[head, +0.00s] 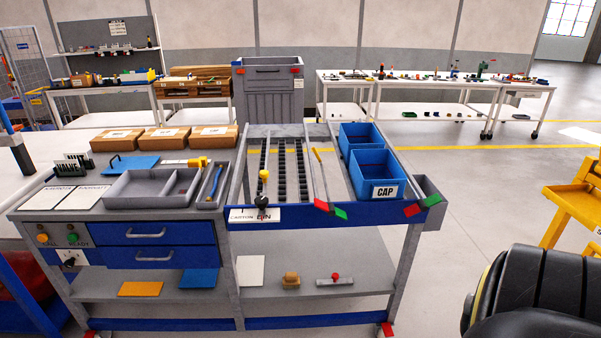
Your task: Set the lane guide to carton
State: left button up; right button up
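The lane guide seems to be the upright lever with a yellow knob (264,175) at the front left of the roller lane table. A white label plate (253,215) below it reads CARTON on the left and BIN on the right. The lever's dark foot is close to the word BIN; its exact setting is too small to tell. Behind it run black roller strips (282,170). A thin rail (320,175) with an orange tip lies to their right, with red and green tabs at its front.
Blue bins (370,165), one labelled CAP, stand on the table's right. A grey divided tray (152,186) and cartons (164,138) are on the left bench.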

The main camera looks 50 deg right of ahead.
aim_at(264, 175)
jog(key=z, duration=1)
jog(key=i, duration=0.35)
